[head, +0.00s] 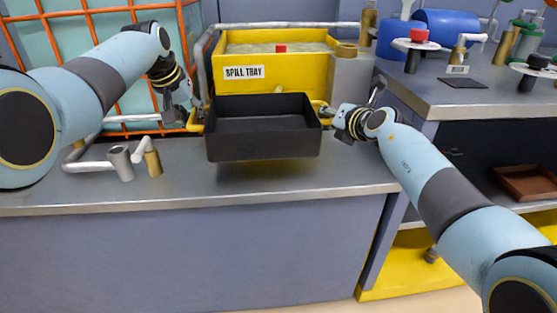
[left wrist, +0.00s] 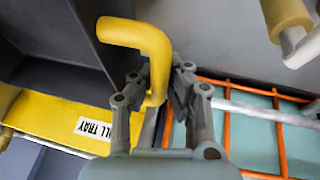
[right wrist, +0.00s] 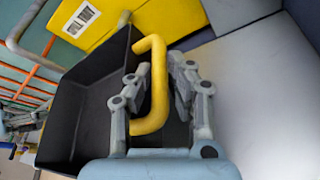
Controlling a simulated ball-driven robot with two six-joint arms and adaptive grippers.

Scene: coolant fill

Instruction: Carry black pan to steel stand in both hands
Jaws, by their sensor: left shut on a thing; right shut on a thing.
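The black pan (head: 263,141) is a deep, empty rectangular pan with yellow side handles, held roughly level in front of the yellow spill tray. It appears raised over the steel worktop, with a gap below. My left gripper (head: 192,117) is shut on its left yellow handle (left wrist: 150,45). My right gripper (head: 335,112) is shut on its right yellow handle (right wrist: 155,85). The pan's wall and inside show in the right wrist view (right wrist: 90,105). I cannot tell which surface is the steel stand.
The yellow spill tray (head: 225,75) stands behind the pan. A right-hand bench (head: 450,98) holds valves and a blue drum (head: 447,33). Worktop in front of the pan is clear.

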